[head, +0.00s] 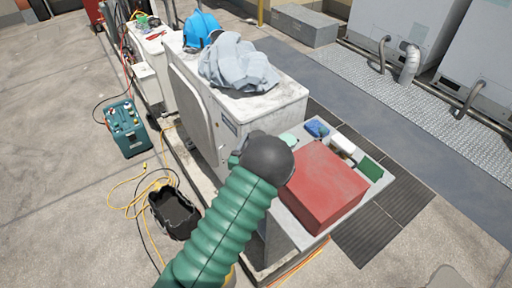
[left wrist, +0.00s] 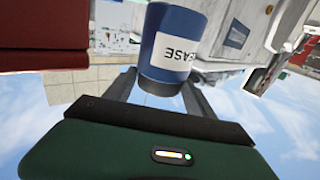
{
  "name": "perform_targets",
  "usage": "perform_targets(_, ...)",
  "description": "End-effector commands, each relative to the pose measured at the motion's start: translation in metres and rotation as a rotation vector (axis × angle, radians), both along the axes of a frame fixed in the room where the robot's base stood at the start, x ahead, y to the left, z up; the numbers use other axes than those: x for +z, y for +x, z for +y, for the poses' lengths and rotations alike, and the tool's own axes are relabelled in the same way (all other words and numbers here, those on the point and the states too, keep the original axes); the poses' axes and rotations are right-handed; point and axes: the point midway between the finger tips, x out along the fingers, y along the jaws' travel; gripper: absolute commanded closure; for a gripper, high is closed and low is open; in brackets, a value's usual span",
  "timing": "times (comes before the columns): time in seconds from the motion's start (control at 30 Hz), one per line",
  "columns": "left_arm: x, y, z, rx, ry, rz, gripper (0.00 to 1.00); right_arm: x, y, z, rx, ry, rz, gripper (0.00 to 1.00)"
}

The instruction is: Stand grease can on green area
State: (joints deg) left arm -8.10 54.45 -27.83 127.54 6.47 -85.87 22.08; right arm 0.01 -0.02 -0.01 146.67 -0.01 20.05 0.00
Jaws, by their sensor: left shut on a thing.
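The blue grease can (left wrist: 168,55) with a white label reading "EASE" is between the fingers of my left gripper (left wrist: 158,95) in the left wrist view, and the gripper is shut on it. In the head view my green left arm with its dark round wrist (head: 266,158) reaches over the near end of the grey work surface (head: 307,242). The wrist hides the fingers and can there. A dark green area (head: 370,168) lies at the right end of that surface, beyond a red box. My right gripper is not in view.
The big red box (head: 325,188) stands close right of my wrist. A small blue item (head: 316,129) and a white item (head: 342,144) lie behind it. A white condenser unit (head: 215,110) with a grey cloth (head: 237,65) rises behind.

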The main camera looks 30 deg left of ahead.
Motion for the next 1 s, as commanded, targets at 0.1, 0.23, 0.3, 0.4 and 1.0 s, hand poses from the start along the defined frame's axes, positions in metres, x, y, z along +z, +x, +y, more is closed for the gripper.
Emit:
perform_targets(0.1,-0.01,0.005,0.006,0.001,0.0,0.003,0.95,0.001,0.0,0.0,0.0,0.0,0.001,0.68)
perform_targets(0.23,-0.033,0.005,0.008,0.001,-0.003,0.003,0.95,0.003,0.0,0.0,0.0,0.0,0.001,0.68)
perform_targets(0.3,-0.037,0.005,0.008,0.001,-0.003,0.0,0.95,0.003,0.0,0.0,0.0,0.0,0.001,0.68)
perform_targets(0.4,-0.037,0.005,0.006,0.001,-0.003,-0.002,0.95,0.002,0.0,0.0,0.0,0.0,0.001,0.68)
perform_targets(1.0,-0.037,0.004,0.006,0.001,-0.002,0.001,0.15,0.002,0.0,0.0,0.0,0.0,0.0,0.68)
